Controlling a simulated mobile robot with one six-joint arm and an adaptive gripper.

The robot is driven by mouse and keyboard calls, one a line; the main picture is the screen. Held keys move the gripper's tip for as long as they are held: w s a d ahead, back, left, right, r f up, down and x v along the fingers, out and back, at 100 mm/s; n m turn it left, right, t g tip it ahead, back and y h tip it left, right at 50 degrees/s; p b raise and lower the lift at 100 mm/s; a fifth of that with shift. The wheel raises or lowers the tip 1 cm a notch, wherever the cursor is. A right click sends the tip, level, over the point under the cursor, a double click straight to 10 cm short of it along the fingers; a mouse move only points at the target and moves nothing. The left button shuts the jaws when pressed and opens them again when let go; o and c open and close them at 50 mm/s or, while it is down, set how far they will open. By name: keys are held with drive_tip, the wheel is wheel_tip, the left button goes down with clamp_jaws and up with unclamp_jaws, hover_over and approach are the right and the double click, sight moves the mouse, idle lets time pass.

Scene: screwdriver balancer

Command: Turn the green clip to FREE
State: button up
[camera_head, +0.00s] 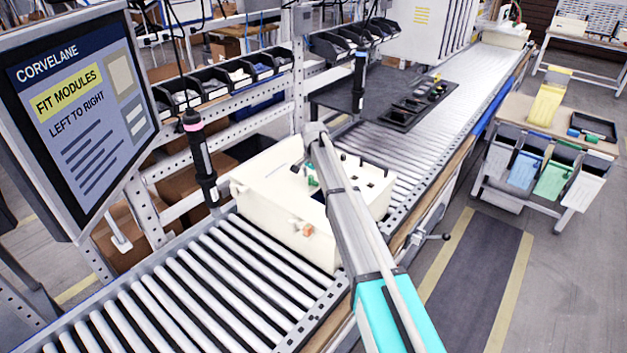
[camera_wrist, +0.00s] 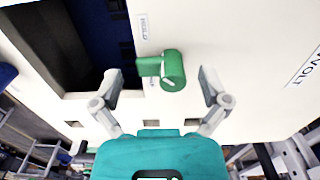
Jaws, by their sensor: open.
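The green clip (camera_wrist: 172,70) sits on the white face of the cream housing (camera_wrist: 225,35). It has a round knob with a flat tab pointing left in the wrist view. A HOLD label (camera_wrist: 143,27) is above the tab; another small label below is partly hidden by the clip and unreadable. My gripper (camera_wrist: 160,76) is open, one finger on each side of the clip, with visible gaps and nothing held. In the head view the housing (camera_head: 270,205) stands on the roller conveyor, and my arm hides most of the gripper and the clip area.
A dark opening (camera_wrist: 85,45) lies left of the clip, and a VOLT label (camera_wrist: 303,68) is at the right. Two hanging screwdrivers (camera_head: 200,155) (camera_head: 359,80) are near the housing. A monitor (camera_head: 80,110) stands at left. Rollers (camera_head: 190,300) in front are clear.

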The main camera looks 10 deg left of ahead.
drive_tip(key=c, duration=1.1)
drive_tip(key=shift+c, duration=0.2)
drive_tip(key=shift+n, duration=0.3)
drive_tip(key=n, duration=0.3)
drive_tip(key=shift+w, duration=0.2)
drive_tip(key=n, duration=0.5)
drive_tip(key=shift+w, duration=0.2)
drive_tip(key=n, duration=0.4)
drive_tip(key=shift+w+a, duration=0.1)
drive_tip(key=shift+w, duration=0.05)
drive_tip(key=n, duration=0.5)
drive_tip(key=shift+w+a, duration=0.15)
drive_tip(key=shift+n, duration=0.3)
